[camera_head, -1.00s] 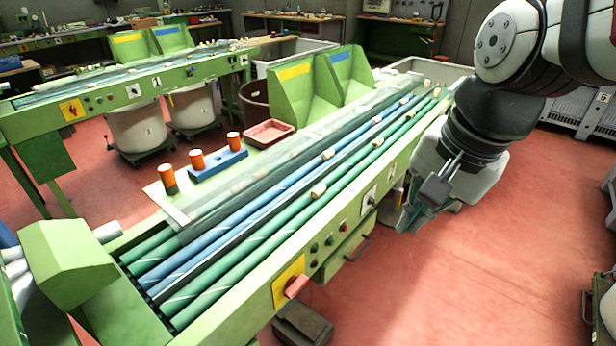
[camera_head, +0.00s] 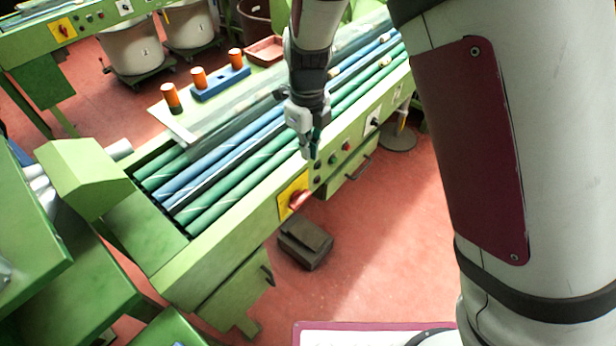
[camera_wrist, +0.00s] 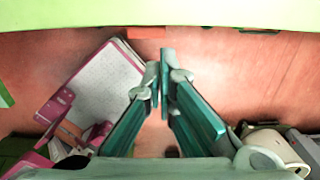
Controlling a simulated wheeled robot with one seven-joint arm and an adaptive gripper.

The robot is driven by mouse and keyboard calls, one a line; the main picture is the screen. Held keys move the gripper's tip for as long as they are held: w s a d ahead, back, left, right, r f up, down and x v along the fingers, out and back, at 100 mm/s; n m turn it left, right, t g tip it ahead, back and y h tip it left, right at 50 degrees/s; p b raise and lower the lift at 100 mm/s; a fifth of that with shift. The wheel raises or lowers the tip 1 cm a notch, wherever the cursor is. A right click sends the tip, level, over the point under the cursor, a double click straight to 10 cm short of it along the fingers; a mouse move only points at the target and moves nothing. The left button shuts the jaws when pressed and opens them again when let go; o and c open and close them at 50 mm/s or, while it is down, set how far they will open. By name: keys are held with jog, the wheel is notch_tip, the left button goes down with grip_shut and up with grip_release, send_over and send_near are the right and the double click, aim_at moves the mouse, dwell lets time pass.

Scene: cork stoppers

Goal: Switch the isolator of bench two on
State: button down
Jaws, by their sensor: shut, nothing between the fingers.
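The near green bench's isolator (camera_head: 297,198) is a red handle on a yellow plate on the front panel. A second isolator (camera_head: 63,30) is on the far bench, at the upper left. I cannot read which bench is two. My gripper (camera_head: 312,153) is empty and shut, in front of the near bench's panel, up and right of the near isolator, apart from it. In the wrist view its teal fingers (camera_wrist: 160,70) meet near a small red block (camera_wrist: 146,32) at the bench edge, possibly the handle.
Push buttons (camera_head: 333,160) and a drawer (camera_head: 348,182) sit right of the near isolator. A dark pedal box (camera_head: 305,243) lies on the floor below it. Three orange-topped bobbins (camera_head: 198,78) stand behind the rollers.

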aim_at(310, 192)
notch_tip(310, 192, down, 14)
jog(key=shift+r, duration=0.1)
dwell(0.7)
jog(key=shift+w+d+f+g+y+b, duration=0.3)
jog(key=shift+g+y+b, duration=0.4)
jog(key=shift+b, duration=0.5)
jog(key=shift+w+d+f+g+y+b, duration=0.1)
jog(key=shift+w+f+g+y+b, duration=0.15)
jog(key=shift+g+b, duration=0.4)
jog(key=f+g+y+b, duration=0.1)
jog(key=g+y+b, duration=0.1)
jog(key=b, duration=0.1)
jog(key=shift+w+d, duration=0.1)
jog(key=shift+d+f, duration=0.1)
jog(key=shift+f, duration=0.1)
